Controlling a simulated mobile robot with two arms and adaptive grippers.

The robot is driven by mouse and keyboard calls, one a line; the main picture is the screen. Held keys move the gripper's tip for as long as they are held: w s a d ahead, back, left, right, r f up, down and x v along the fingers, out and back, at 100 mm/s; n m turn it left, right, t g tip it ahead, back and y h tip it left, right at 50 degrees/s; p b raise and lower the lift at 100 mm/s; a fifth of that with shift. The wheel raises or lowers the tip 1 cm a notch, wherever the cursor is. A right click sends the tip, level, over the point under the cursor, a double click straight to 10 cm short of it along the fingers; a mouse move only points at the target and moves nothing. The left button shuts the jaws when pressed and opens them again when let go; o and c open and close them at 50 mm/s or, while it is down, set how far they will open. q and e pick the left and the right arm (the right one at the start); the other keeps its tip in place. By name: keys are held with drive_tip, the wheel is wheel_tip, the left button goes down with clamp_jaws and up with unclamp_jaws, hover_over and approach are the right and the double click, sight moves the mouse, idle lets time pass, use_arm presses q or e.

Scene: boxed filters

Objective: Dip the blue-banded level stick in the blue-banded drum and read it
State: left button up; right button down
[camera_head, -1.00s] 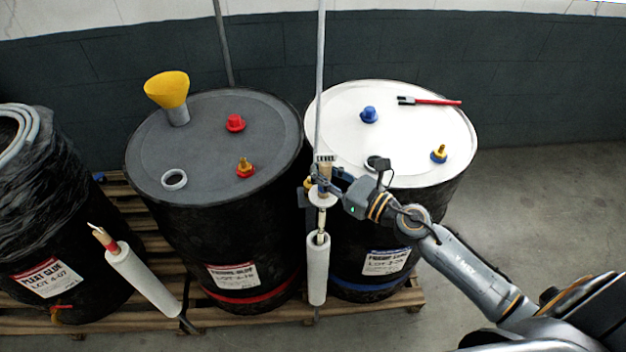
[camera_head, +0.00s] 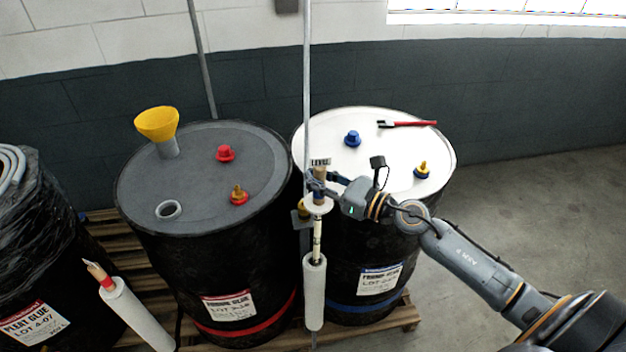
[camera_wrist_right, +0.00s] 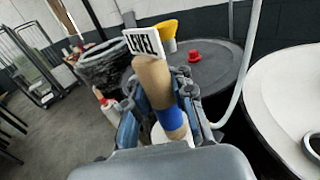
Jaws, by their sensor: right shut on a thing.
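The blue-banded level stick (camera_head: 317,236) has a tan handle with a LEVEL tag and stands upright, its lower end inside a white tube (camera_head: 314,300) at the drums' front. My right gripper (camera_head: 316,182) is shut on its handle; the wrist view shows the handle's blue band (camera_wrist_right: 171,117) between the fingers (camera_wrist_right: 160,112). The blue-banded drum (camera_head: 345,250) has a white lid (camera_head: 325,140) and stands behind and right of the stick. A grey ring (camera_wrist_right: 312,149) on that lid shows at the wrist view's edge; my gripper hides it in the head view. My left gripper is out of view.
A red-banded drum (camera_head: 200,270) with a yellow funnel (camera_head: 157,124) stands left. Another stick (camera_head: 98,274) sits in a white tube farther left. A thin grey pole (camera_head: 306,80) rises behind my gripper. A blue cap (camera_head: 352,138) and red-handled tool (camera_head: 410,123) are on the white lid.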

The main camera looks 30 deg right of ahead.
sight(315, 164)
drive_tip(key=shift+d, duration=0.15)
drive_tip(key=shift+w+r, duration=0.1)
drive_tip(key=shift+r, duration=0.15)
wheel_tip(315, 164, up, 2)
drive_tip(key=shift+r+p, duration=0.1)
drive_tip(key=shift+p, duration=0.2)
drive_tip(key=shift+r, duration=1.25)
drive_tip(key=shift+a+r, duration=0.2)
drive_tip(key=shift+r, duration=1.1)
drive_tip(key=shift+d+r, duration=0.1)
